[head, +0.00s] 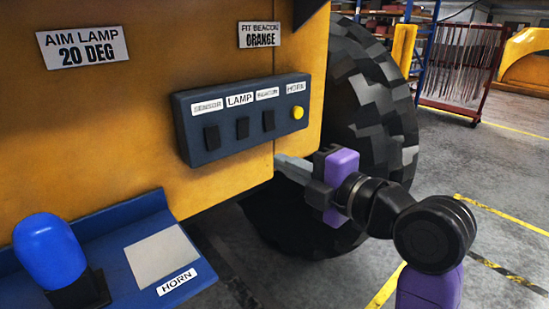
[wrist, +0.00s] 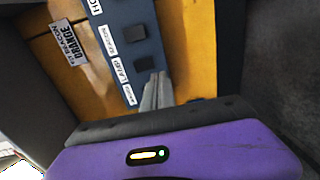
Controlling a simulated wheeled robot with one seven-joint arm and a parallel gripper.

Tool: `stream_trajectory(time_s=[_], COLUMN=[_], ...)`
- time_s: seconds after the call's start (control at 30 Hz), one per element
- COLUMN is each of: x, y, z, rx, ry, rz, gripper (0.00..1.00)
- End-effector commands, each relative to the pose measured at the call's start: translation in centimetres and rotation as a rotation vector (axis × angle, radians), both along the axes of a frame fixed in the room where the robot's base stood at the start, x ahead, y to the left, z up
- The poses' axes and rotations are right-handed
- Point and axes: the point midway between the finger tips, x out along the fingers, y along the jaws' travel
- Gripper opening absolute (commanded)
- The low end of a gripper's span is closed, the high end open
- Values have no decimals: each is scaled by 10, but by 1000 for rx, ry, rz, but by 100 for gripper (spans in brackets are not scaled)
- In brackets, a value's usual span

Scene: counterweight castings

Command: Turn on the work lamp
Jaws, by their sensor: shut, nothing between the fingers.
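A dark blue switch box (head: 243,150) is fixed to the yellow machine panel. It carries labels SENSOR, LAMP, BEACON and HORN. Under LAMP is a black rocker switch (head: 242,128), which also shows in the wrist view (wrist: 143,63). The SENSOR switch (head: 211,138) is left of it and the BEACON switch (head: 268,121) right of it. My gripper (head: 281,163) is shut and empty, below the box's lower right in the head view. In the wrist view its fingertips (wrist: 156,76) appear just below the LAMP switch and cover the SENSOR switch's place. Contact cannot be told. No work lamp is identifiable.
A yellow button (head: 298,112) sits under HORN. A blue shelf (head: 120,235) at lower left holds a blue domed object (head: 48,250) and a grey plate (head: 162,257) near a HORN label. A large tyre (head: 370,100) stands behind my gripper. Floor at right is open.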

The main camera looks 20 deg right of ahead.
Motion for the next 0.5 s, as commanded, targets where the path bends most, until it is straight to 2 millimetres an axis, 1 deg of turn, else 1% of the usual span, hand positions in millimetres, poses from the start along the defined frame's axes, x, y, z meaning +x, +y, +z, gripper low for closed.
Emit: stream_trajectory(time_s=[0.03,0.1,0.2,0.33,0.5], x=[-8,-19,-29,-37,-39], y=[-4,-7,-10,-13,-13], z=[-3,-4,-5,-5,-5], rx=[0,-1,0,0,0], ry=[-1,-1,0,0,0], rz=[-2,-4,-2,-1,1], gripper=[0,0,0,0,0])
